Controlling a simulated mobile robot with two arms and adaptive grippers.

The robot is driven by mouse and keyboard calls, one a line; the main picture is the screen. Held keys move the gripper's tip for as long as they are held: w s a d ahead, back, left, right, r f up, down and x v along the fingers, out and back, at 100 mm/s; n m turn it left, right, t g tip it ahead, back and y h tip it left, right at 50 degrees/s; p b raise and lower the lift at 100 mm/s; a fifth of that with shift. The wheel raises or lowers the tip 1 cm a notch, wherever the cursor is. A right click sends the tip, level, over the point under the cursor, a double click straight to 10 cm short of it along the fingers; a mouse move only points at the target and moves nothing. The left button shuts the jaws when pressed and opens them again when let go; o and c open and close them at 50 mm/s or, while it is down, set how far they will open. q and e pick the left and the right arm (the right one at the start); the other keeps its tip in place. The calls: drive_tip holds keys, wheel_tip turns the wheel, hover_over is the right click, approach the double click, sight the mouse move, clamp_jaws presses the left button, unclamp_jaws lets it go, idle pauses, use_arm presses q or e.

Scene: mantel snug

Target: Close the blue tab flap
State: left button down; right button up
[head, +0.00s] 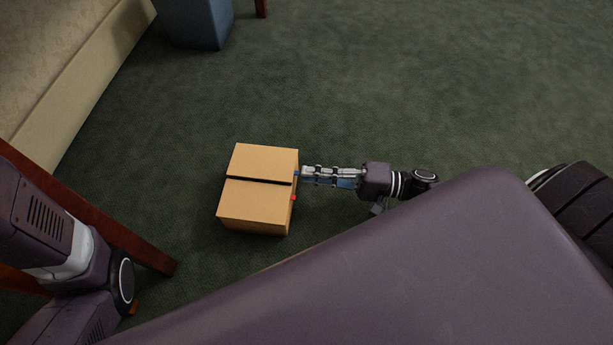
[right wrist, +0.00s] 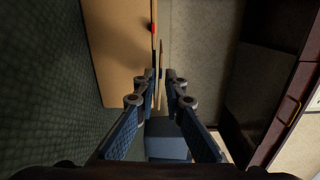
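A tan cardboard box (head: 255,208) stands on the carpet with two top flaps, a dark slit between them. The far flap (head: 265,160) has a blue tab (head: 296,173) at its right edge. The near flap bears a red tab (head: 293,198), also seen in the right wrist view (right wrist: 153,28). My right gripper (head: 303,174) is at the box's right side, beside the blue tab. In the right wrist view its fingertips (right wrist: 161,76) are slightly apart, with a thin flap edge seen between them. Whether they touch it I cannot tell. My left gripper is out of view.
A pale sofa (head: 75,75) is at the upper left and a blue-grey block-like object (head: 195,22) at the top. A wooden leg (head: 130,245) slants near my left arm. The carpet (head: 430,90) beyond and right of the box is clear.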

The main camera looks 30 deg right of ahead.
drive_tip(key=shift+w+a, duration=0.45)
drive_tip(key=shift+a, duration=0.15)
clamp_jaws()
